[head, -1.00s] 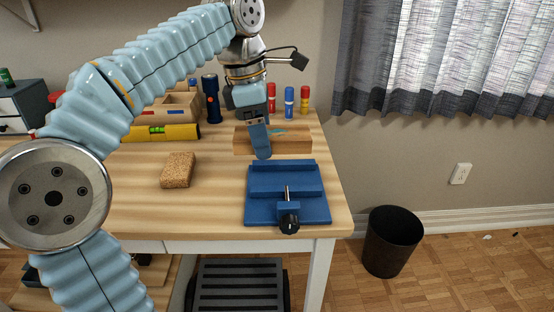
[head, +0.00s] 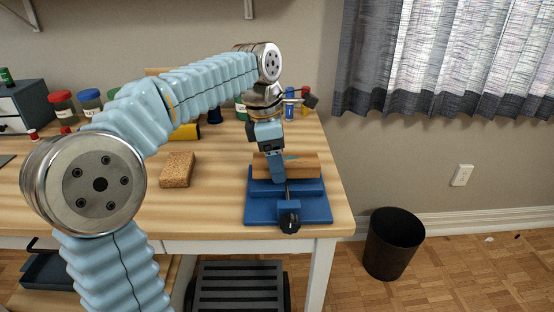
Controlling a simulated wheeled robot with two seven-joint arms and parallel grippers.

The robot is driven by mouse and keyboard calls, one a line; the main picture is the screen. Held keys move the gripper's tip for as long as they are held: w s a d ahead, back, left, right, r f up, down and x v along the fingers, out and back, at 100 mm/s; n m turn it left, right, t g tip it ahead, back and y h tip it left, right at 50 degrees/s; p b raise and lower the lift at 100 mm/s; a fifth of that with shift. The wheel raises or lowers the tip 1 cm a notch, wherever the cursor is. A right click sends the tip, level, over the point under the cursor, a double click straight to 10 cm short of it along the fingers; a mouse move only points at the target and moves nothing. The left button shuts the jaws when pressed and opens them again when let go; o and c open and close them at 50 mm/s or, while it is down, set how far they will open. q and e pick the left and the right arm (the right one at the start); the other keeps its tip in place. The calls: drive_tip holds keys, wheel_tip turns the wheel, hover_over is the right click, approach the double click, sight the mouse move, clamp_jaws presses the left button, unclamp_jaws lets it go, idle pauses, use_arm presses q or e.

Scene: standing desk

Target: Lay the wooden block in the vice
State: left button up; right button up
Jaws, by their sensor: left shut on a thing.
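The wooden block (head: 305,166) is a brown bar lying level across the back part of the blue vice (head: 308,212). My left gripper (head: 278,178) points down and is shut on the block near its middle, with a finger in front of it. The block overlaps the vice's rear jaw in the head view. I cannot tell whether it rests between the jaws or is just above them. The vice stands at the desk's right front, its black-knobbed screw facing me. My right gripper is not in view.
A cork-coloured block (head: 177,170) lies left of the vice. Jars (head: 62,105), a yellow level (head: 185,132) and a blue marker-like tube (head: 289,108) stand or lie toward the back. The desk's front left is clear. A black bin (head: 394,243) stands on the floor at right.

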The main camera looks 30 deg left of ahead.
use_arm(q)
drive_tip(key=shift+f, duration=0.6)
drive_tip(key=o, duration=1.2)
drive_tip(key=shift+s+d+f+b, duration=0.1)
drive_tip(key=shift+f+b, duration=0.1)
drive_tip(key=shift+b, duration=0.1)
drive_tip(key=shift+o, duration=0.2)
drive_tip(key=shift+r, duration=0.3)
wheel_tip(320, 180, up, 13)
drive_tip(key=a+p, duration=0.2)
drive_tip(key=p, duration=0.1)
drive_tip(key=shift+s+p, duration=0.35)
drive_tip(key=shift+s, duration=0.1)
